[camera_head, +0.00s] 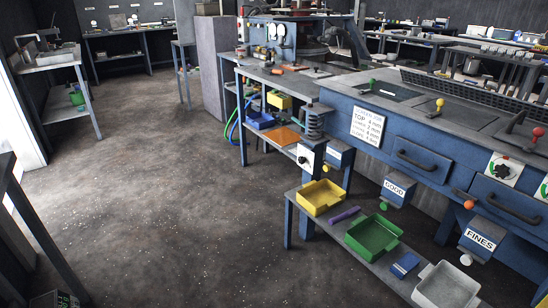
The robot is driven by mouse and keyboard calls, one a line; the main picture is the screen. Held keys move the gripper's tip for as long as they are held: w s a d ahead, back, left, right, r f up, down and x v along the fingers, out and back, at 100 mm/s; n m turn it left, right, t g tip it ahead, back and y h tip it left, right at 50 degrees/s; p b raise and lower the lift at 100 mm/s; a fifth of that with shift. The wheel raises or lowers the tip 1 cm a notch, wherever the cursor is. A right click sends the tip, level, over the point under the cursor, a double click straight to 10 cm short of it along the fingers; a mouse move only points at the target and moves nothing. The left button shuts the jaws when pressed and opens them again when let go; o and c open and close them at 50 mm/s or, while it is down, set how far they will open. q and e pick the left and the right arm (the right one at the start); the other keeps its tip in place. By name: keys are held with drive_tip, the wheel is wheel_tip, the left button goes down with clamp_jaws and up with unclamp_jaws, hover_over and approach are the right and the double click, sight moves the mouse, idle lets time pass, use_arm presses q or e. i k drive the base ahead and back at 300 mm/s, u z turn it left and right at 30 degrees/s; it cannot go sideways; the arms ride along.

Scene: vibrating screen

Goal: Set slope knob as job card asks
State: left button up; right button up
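The job card (367,125) is a white sheet on the front of the blue screen machine. It has a "TOP" line and several lines below, too small to read surely. A black star-shaped knob (501,171) sits on a white plate on the machine's front at the right. Another small dark knob (303,159) sits on a white panel below a coil spring at the machine's left end. I cannot tell which of the two is the slope knob, nor read their settings. Neither of my grippers is in view.
A low shelf in front holds a yellow tray (320,197), a green tray (373,236) and a grey bin (446,287). Chutes labelled GOOD (396,188) and FINES (481,239) hang above it. Drawer handles stick out. The concrete floor (170,190) at left is clear.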

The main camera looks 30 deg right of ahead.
sight(301, 160)
drive_tip(key=i, duration=3.95)
drive_tip(key=z, duration=2.3)
